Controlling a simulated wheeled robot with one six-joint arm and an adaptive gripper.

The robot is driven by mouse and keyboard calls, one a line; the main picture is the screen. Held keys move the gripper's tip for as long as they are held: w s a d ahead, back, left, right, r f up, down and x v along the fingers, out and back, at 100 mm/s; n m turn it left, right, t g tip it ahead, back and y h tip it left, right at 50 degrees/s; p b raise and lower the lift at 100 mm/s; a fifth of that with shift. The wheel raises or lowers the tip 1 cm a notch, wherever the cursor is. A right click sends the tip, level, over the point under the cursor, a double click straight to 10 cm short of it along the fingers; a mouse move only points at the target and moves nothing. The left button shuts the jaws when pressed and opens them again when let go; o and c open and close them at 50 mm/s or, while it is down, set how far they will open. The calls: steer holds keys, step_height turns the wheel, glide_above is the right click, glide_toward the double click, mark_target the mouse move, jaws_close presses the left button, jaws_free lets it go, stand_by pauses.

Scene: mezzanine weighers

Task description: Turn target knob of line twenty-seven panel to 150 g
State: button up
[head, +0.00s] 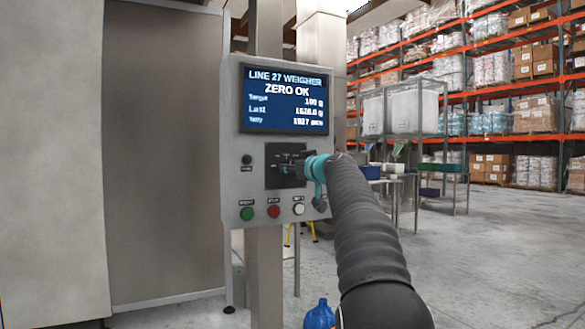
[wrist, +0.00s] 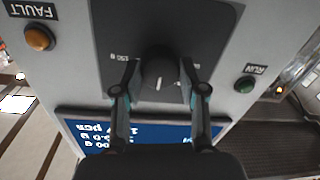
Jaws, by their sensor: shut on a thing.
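The line 27 panel (head: 232,180) is a grey box on a post. Its blue screen (head: 286,100) reads "LINE 27 WEIGHER", "ZERO OK" and a target of 100 g. The dark round target knob (wrist: 158,75) sits on a black plate (wrist: 190,20). My gripper (wrist: 160,68) is shut on the knob, one finger on each side. The knob's white mark points toward the screen. A "150 g" label shows left of the knob in the wrist view. In the head view my gripper (head: 299,168) and arm hide the knob.
Green (head: 247,213), red (head: 273,211) and white (head: 298,209) buttons sit below the plate. An amber fault lamp (wrist: 39,38) and a green run lamp (wrist: 244,84) flank it. A blue bottle-like object (head: 319,314) stands low in front. Floor at the right is clear.

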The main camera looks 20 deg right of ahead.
steer(key=shift+m, duration=0.4)
steer(key=shift+m+t+h+p, duration=0.3)
steer(key=shift+m+h, duration=0.2)
steer(key=shift+m, duration=8.3)
steer(key=o, duration=1.1)
steer(key=shift+o, duration=0.2)
steer(key=s, duration=1.2)
steer(key=shift+d+f, duration=0.15)
steer(key=shift+f, duration=0.2)
